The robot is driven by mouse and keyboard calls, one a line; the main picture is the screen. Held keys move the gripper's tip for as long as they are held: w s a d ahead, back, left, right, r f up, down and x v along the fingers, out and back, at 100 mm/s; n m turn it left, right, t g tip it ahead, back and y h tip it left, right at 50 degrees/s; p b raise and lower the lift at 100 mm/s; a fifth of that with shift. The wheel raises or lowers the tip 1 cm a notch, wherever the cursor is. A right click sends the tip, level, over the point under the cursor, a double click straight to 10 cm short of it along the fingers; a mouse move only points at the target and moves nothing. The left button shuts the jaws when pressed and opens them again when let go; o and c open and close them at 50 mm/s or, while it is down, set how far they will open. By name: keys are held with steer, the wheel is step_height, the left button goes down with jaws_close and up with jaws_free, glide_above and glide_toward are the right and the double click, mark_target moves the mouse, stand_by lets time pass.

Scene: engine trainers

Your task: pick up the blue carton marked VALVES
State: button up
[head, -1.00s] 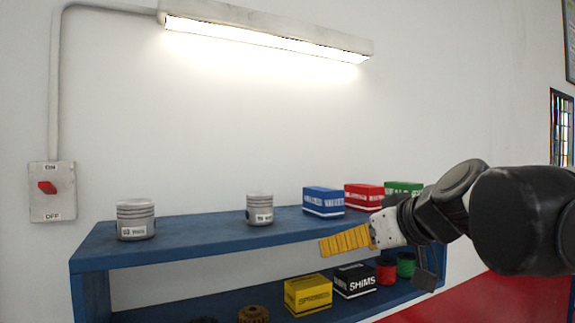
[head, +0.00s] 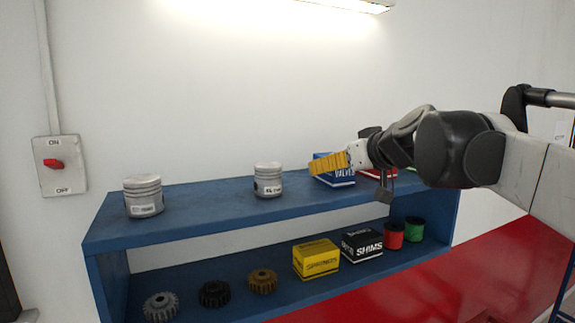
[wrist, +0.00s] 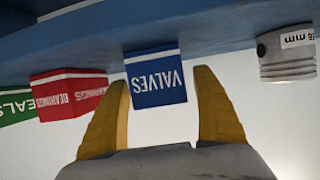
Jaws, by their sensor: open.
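The blue carton marked VALVES (head: 344,176) stands on the top shelf, partly hidden behind my gripper in the head view. In the wrist view, which is upside down, the carton (wrist: 157,88) shows its lettered face between my two yellow fingers. My gripper (head: 314,182) is open and empty in front of the carton. In the wrist view the fingers of my gripper (wrist: 162,76) stand on either side of the carton. Whether they touch it I cannot tell.
A red BEARINGS carton (wrist: 68,95) and a green carton (wrist: 16,106) stand beside it. A piston (head: 268,181) stands on its other side, another (head: 143,197) farther left. The lower shelf holds a yellow carton (head: 316,260), a black SHIMS carton (head: 361,244), gears and spools.

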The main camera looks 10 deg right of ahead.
steer(key=shift+x, duration=0.9)
steer(key=shift+s+d, duration=0.1)
steer(key=shift+s, duration=0.15)
steer(key=c, duration=1.5)
steer(key=shift+r, duration=0.1)
